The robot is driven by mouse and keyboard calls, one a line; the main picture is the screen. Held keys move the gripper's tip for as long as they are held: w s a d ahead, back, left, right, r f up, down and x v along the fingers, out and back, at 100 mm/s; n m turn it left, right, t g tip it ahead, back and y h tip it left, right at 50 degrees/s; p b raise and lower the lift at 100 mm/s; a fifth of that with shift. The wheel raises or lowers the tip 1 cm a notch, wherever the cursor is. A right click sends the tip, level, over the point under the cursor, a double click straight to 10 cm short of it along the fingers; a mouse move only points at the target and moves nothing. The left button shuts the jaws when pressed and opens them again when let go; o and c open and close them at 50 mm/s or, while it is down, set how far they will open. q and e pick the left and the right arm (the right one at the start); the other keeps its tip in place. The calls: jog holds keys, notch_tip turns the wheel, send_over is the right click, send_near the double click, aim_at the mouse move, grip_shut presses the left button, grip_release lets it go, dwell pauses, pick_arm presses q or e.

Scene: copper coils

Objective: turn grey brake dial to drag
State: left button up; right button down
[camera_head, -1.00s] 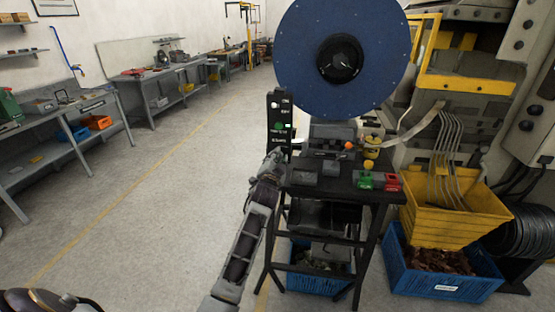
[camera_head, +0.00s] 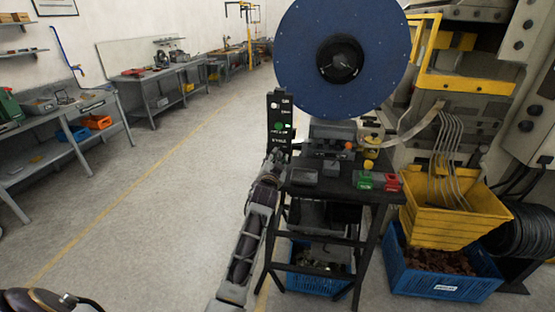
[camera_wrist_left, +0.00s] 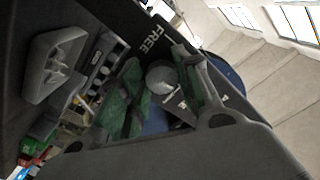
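The black control panel (camera_head: 279,115) stands upright at the left of the machine stand, with a white knob, a green light and small lettering. The word FREE shows on its black face in the left wrist view (camera_wrist_left: 155,45). My left gripper (camera_head: 275,160) is at the panel's lower end and hides part of it. In the wrist view its green finger pads (camera_wrist_left: 160,88) are apart. A round grey piece, which looks like the grey brake dial (camera_wrist_left: 160,75), shows between them. I cannot tell whether the pads touch it. My right gripper is not in view.
A big blue reel (camera_head: 305,50) rises behind the panel. The black stand (camera_head: 330,195) carries a green and a red box (camera_head: 392,182). Yellow (camera_head: 450,225) and blue (camera_head: 440,275) crates stand at right. The floor at left is clear.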

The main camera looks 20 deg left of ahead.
pick_arm(q)
jog(key=shift+o, duration=1.3)
jog(key=shift+r, duration=0.1)
jog(key=v, duration=1.2)
